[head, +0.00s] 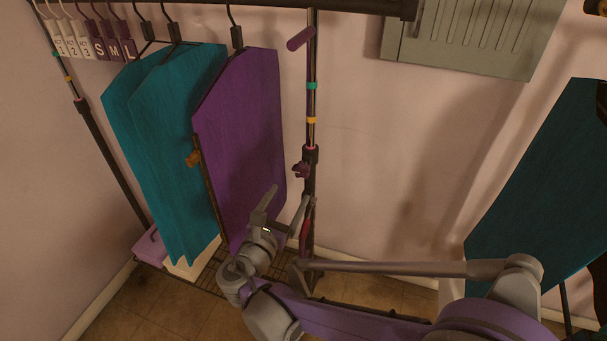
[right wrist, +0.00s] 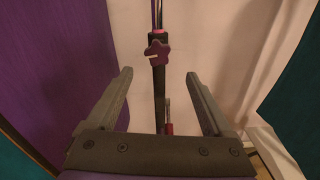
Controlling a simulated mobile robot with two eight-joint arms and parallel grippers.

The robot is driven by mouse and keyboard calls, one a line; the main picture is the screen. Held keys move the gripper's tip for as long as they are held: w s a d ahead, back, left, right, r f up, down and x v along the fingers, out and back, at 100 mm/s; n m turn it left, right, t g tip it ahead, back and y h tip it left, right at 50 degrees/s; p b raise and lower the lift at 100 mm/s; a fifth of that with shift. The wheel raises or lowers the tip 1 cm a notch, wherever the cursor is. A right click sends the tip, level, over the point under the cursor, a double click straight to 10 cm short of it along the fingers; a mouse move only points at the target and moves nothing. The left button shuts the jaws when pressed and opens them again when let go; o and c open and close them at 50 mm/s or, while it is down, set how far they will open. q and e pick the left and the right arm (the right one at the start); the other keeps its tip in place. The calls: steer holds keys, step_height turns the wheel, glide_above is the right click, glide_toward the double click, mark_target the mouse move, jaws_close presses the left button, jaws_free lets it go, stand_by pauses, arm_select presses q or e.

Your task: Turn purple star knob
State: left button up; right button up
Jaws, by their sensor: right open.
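The purple star knob (head: 301,169) sits on the dark collar of the clothes rack's right upright pole (head: 311,130). In the right wrist view the star knob (right wrist: 157,54) faces me, beyond the fingertips and near the middle of the gap between them. My right gripper (head: 287,200) is open and empty, below the knob and apart from it. Its two fingers (right wrist: 158,74) show left and right of the pole in the wrist view. My left gripper is not in view.
A purple garment (head: 240,130) hangs just left of the pole, with teal garments (head: 160,130) behind it. A red part (head: 305,235) is low by the pole. A grey wall panel (head: 465,38) is at upper right. A teal panel (head: 545,180) stands at right.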

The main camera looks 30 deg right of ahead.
mark_target(300, 172)
steer(key=x, duration=1)
steer(key=shift+w+d+r, duration=0.1)
steer(key=shift+w+r, duration=0.1)
steer(key=shift+w, duration=0.2)
jaws_close()
